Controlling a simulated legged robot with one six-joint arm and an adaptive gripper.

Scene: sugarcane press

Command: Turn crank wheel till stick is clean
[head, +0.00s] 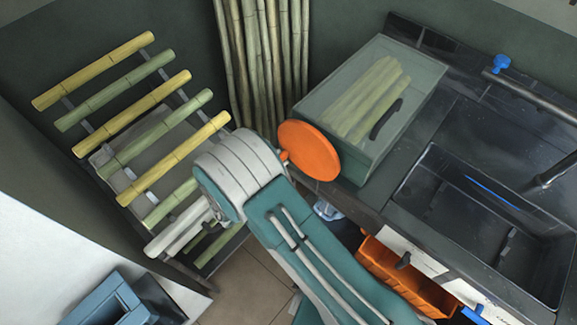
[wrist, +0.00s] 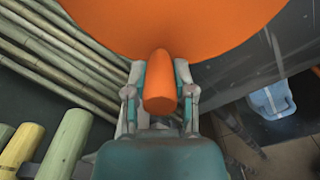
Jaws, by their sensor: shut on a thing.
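The orange crank wheel (head: 312,150) stands beside the green box (head: 385,105) in the head view. It fills the top of the wrist view (wrist: 170,25). Its orange handle (wrist: 160,92) points toward my wrist. My gripper (wrist: 159,72) has one finger on each side of the handle and is shut on it. In the head view my own arm hides most of the gripper. Several pale green stalks (head: 365,100) show through the clear top of the box. I cannot tell which stick is in the press or whether it is clean.
A rack of yellow and green cane pieces (head: 130,130) stands left. Tall canes (head: 262,60) lean on the back wall. A dark sink (head: 480,215) is at right. An orange crate (head: 405,280) sits below the counter. A blue container (wrist: 271,101) is right of my gripper.

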